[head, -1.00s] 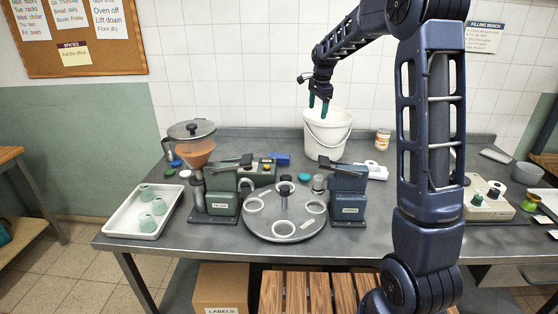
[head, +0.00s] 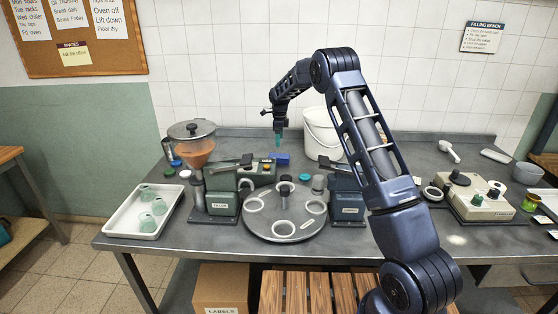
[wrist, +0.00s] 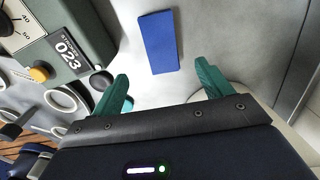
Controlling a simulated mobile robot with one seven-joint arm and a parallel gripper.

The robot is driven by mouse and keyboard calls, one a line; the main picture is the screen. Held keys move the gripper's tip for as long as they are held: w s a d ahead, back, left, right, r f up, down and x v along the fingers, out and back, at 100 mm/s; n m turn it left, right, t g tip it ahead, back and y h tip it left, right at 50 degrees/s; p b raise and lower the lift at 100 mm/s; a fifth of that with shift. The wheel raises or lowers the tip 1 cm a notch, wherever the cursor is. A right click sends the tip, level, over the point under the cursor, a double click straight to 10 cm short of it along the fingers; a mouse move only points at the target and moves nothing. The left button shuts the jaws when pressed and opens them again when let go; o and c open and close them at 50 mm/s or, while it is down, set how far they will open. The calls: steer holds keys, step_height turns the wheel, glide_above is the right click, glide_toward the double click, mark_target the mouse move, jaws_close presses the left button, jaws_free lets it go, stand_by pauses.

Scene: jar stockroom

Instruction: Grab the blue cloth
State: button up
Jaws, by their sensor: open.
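The blue cloth (head: 283,159) lies flat and folded on the steel bench, behind the round turntable and beside a grey-green machine. In the wrist view the blue cloth (wrist: 159,41) is a blue rectangle on the bare bench top, ahead of the fingers and between their lines. My gripper (head: 278,140) is above the cloth, pointing down. In the wrist view my gripper (wrist: 165,88) has its two green fingers spread wide with nothing between them. The fingers are apart from the cloth.
A white bucket (head: 322,135) stands just right of my gripper. A machine with a dial and the number 023 (wrist: 68,47) stands close on the left. Bench behind the cloth is clear.

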mark_target(279, 155)
step_height(279, 155, down, 11)
steer(key=shift+w+a+r, duration=0.1)
stand_by(0.6)
steer(key=shift+c, duration=0.5)
steer(key=c, duration=1)
